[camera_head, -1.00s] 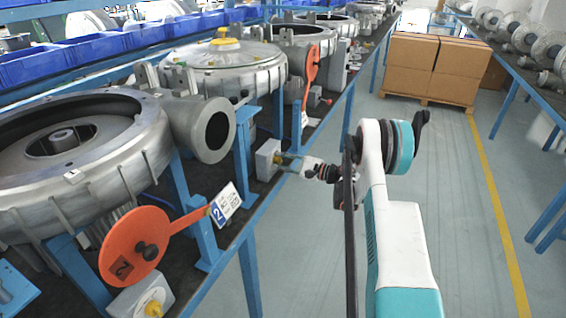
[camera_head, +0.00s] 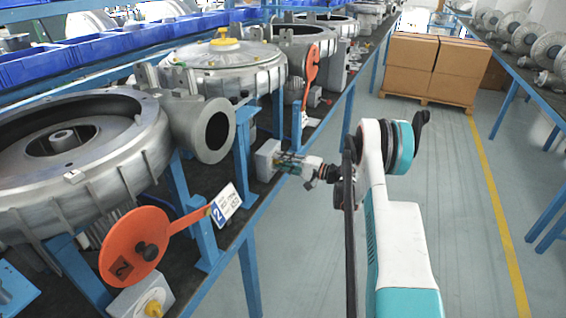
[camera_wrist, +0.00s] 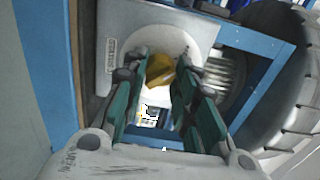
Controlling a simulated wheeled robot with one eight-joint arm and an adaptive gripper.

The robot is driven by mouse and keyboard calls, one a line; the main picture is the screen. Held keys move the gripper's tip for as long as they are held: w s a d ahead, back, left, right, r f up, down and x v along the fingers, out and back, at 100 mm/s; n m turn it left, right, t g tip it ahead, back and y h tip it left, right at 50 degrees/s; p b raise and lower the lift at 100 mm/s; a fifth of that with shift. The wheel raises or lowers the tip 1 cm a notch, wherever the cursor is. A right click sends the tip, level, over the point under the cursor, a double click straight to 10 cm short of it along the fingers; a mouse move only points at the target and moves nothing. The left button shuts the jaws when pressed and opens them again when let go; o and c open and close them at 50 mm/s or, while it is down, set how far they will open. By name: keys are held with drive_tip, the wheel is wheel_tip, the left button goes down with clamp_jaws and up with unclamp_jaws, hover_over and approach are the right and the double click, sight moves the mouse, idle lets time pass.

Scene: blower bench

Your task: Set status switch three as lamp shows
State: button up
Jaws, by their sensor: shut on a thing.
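A grey switch box (camera_head: 267,160) sits at the bench edge in the middle of the head view. In the wrist view its pale plate (camera_wrist: 120,50) carries a round white dial with a yellow knob (camera_wrist: 158,72). My gripper (camera_head: 284,161) reaches this box from the right. In the wrist view my gripper (camera_wrist: 161,66) has one green-padded finger on each side of the knob and is shut on it. The knob's exact angle and the dial marks are partly hidden by the fingers. I cannot make out a lit lamp.
A red disc marked 2 (camera_head: 133,247) with a number 2 tag (camera_head: 224,206) stands in front, above another yellow knob (camera_head: 154,308). A second red paddle (camera_head: 311,65) is farther back. Blower housings (camera_head: 85,150) line the bench. The aisle floor (camera_head: 470,230) is clear.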

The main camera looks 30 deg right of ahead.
idle(0.4)
drive_tip(key=o, duration=1)
drive_tip(key=shift+o, duration=0.2)
drive_tip(key=v, duration=1.2)
